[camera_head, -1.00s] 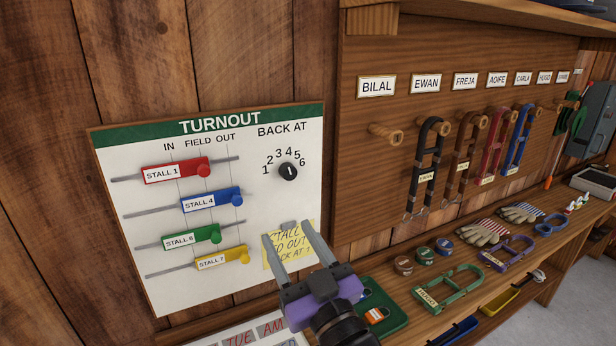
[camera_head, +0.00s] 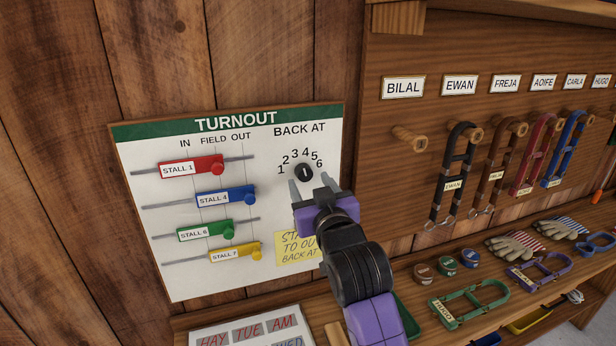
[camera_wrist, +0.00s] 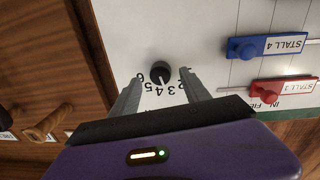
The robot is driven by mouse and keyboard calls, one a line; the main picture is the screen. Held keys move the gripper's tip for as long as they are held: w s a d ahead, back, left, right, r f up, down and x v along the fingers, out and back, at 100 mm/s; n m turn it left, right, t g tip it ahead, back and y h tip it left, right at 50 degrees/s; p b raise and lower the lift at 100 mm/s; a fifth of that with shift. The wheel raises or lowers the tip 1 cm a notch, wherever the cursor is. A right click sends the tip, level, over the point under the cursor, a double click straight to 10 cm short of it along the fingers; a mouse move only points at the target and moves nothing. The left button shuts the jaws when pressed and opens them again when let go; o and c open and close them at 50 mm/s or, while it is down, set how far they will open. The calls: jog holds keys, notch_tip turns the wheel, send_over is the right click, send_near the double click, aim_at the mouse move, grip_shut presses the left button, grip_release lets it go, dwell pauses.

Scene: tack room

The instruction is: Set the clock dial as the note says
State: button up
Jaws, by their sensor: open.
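The clock dial is a black round knob (camera_head: 304,173) with a white mark, under "BACK AT" on the turnout board (camera_head: 160,270). Numbers 1 to 6 arc above it. The mark points up toward the 3–4 side; the exact number is hard to tell. My gripper (camera_head: 309,181) is open, its fingertips just below and to either side of the knob. In the wrist view, upside down, the knob (camera_wrist: 160,72) sits between the open fingertips; contact cannot be told. The yellow note (camera_head: 291,249) reads "STA… TO OU… BACK AT"; my arm hides the rest.
Coloured sliders, including the red stall 1 slider (camera_head: 191,167) and blue stall 4 slider (camera_head: 226,197), lie left of the dial. Wooden pegs with halters stand right. The shelf below holds a green halter (camera_head: 470,302), tins and gloves (camera_head: 515,242).

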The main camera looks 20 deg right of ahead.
aim_at(304, 173)
jog(key=shift+w+d, duration=0.1)
jog(key=shift+w, duration=1.25)
jog(key=shift+c, duration=0.4)
grip_shut()
jog(key=n+p, duration=0.1)
jog(key=n, duration=0.5)
jog(key=n+p, duration=0.1)
jog(key=n, duration=0.5)
jog(key=shift+t+y+p, duration=0.3)
jog(key=shift+p, duration=0.1)
jog(key=shift+n, duration=0.3)
